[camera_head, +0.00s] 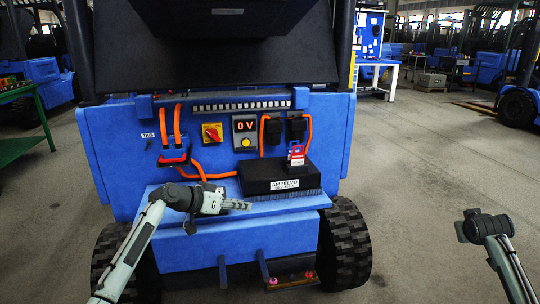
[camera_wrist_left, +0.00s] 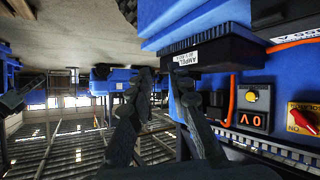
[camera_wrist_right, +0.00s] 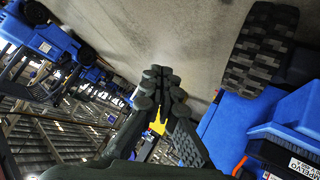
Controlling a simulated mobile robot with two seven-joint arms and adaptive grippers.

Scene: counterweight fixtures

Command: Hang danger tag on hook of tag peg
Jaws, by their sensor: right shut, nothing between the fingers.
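The danger tag (camera_head: 297,157), red and white, stands upright on top of the black battery box (camera_head: 262,180) near its right end. The tag peg (camera_head: 148,145) is a small dark piece under a TAG label on the blue panel's left side. Its hook is too small to make out. My left gripper (camera_head: 240,205) is in front of the box, below and left of the tag. In the left wrist view its fingers (camera_wrist_left: 163,73) are apart with nothing between them. My right gripper (camera_wrist_right: 165,82) is shut and empty, away to the right of the truck.
Orange cables with a red-handled connector (camera_head: 173,158) hang between the peg and the box. A red rotary switch (camera_head: 212,132), a display reading 0 V (camera_head: 245,124) and black sockets (camera_head: 297,128) fill the panel. The floor (camera_head: 420,200) right of the truck is clear.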

